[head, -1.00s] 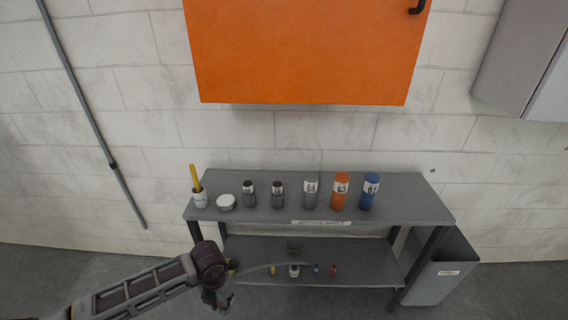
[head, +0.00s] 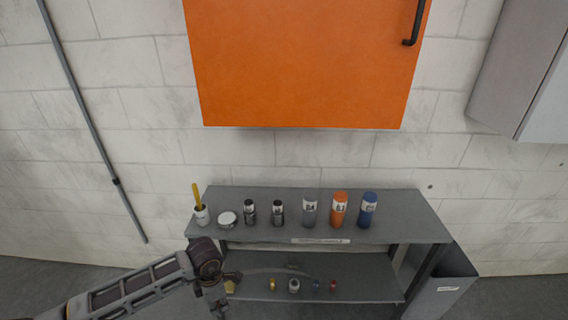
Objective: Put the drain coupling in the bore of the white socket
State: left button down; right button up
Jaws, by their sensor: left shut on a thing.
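My left gripper (head: 219,308) hangs near the bottom of the head view, in front of the left end of the lower shelf. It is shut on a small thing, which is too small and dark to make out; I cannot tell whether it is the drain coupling. A thin grey curved line, like a hose, arcs from beside my left wrist over the lower shelf. A small whitish ring-like piece (head: 294,286) stands on that shelf, right of the gripper and apart from it; I cannot tell whether it is the white socket. My right gripper is not in view.
The bench (head: 400,233) has a lower shelf (head: 365,291) with small yellow, blue and red pieces. Its top holds a cup (head: 202,216), a round white-lidded tin (head: 228,219) and several bottles. An orange cabinet (head: 300,70) hangs above. A grey bin (head: 450,280) stands at right.

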pick_arm(q)
jog(key=w+a+r+m+p, duration=0.1)
jog(key=w+r+m+p, duration=0.2)
jog(key=r+m, duration=0.5)
jog(key=w+a+r+m+p, duration=0.1)
jog(key=r+m+p, duration=0.5)
jog(key=m, duration=0.9)
notch_tip(320, 180, up, 3)
jog(key=shift+w+f, duration=0.1)
jog(key=shift+w, duration=0.8)
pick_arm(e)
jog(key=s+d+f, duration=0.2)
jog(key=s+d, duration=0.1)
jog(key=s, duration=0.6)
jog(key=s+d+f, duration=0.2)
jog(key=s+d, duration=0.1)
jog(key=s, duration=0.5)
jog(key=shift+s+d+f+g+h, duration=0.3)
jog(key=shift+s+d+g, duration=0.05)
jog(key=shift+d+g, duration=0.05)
pick_arm(q)
jog(key=shift+d, duration=0.1)
